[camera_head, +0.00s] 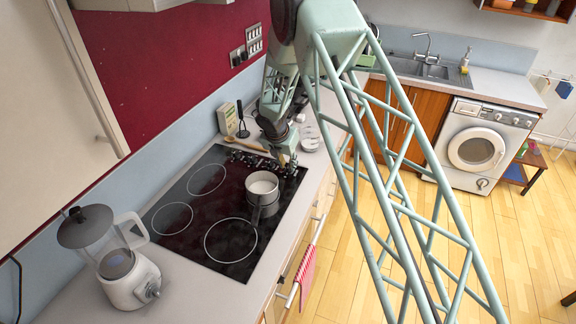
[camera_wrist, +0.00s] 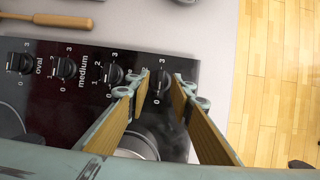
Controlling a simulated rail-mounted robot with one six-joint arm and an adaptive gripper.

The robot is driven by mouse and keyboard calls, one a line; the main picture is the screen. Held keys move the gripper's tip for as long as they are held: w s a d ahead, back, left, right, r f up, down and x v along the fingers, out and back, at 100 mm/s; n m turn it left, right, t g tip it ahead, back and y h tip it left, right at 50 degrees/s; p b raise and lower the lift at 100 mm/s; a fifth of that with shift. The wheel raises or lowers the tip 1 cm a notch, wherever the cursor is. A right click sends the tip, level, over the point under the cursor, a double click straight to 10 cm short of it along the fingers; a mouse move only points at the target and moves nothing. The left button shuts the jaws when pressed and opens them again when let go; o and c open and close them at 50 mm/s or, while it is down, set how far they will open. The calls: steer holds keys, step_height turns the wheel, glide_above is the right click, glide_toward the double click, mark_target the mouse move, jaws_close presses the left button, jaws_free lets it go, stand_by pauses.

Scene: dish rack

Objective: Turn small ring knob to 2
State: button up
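The black cooktop (camera_head: 180,235) has a row of black knobs along its far end. In the wrist view one knob (camera_wrist: 66,69) has the label "medium" beside it and another (camera_wrist: 19,62) has "oval". A third knob (camera_wrist: 112,75) is left of my fingers. The end knob (camera_wrist: 160,82) lies between my fingertips, with 0 and 3 printed by it. No "small" label is readable. My gripper (camera_wrist: 160,77) is open, one finger each side of the end knob. I cannot tell whether the fingers touch it or hover above.
A grey pot (camera_head: 262,190) stands on the cooktop close to my gripper; its rim (camera_wrist: 145,140) shows below the fingers. A wooden utensil (camera_wrist: 60,20) lies on the counter behind the knobs. A blender (camera_head: 115,262) stands at the near left. The counter edge is to the right.

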steer(key=shift+w+d+f, duration=0.1)
steer(key=shift+w+f, duration=0.05)
steer(key=shift+f, duration=0.35)
steer(key=shift+c, duration=0.2)
jaws_close()
